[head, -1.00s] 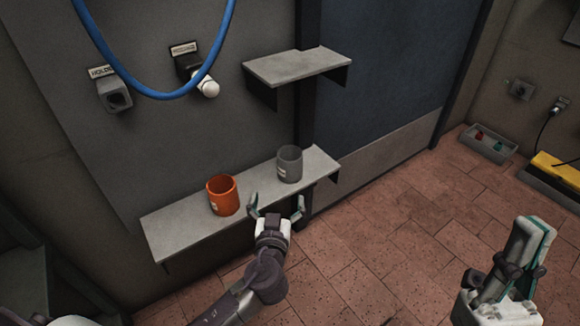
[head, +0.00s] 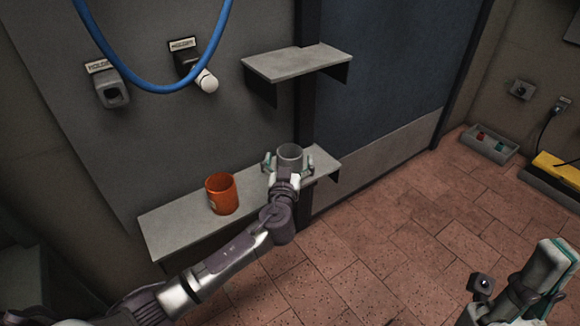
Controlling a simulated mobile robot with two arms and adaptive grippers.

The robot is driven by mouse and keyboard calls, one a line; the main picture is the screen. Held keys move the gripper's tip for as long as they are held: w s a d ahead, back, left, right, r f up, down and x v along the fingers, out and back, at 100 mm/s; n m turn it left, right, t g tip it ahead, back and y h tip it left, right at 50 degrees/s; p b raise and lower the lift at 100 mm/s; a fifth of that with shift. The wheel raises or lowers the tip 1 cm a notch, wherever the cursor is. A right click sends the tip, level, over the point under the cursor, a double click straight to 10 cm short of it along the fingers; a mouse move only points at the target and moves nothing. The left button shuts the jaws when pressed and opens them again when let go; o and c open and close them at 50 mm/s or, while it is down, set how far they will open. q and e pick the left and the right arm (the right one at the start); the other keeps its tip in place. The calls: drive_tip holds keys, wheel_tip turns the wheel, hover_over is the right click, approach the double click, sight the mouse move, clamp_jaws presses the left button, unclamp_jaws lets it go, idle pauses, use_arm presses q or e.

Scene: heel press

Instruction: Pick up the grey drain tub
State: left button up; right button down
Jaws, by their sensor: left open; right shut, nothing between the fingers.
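The grey drain tub (head: 289,154) stands upright on the right part of the lower wall shelf (head: 180,226). My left gripper (head: 288,164) is open at the tub, with one finger on each side of it. I cannot tell whether the fingers touch it. The gripper's palm and wrist hide the lower front of the tub. My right gripper (head: 551,262) is shut and empty at the lower right, far from the shelf.
An orange tub (head: 222,194) stands on the same shelf, left of the grey one. An empty upper shelf (head: 297,63) juts out above. A blue hose (head: 152,94) loops at upper left near two wall holders. A tray (head: 488,144) lies on the tiled floor at right.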

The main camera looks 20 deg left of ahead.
use_arm(q)
drive_tip(key=shift+w+a, duration=0.25)
drive_tip(key=shift+w, duration=0.85)
drive_tip(key=c, duration=1.1)
drive_tip(key=shift+c, duration=0.2)
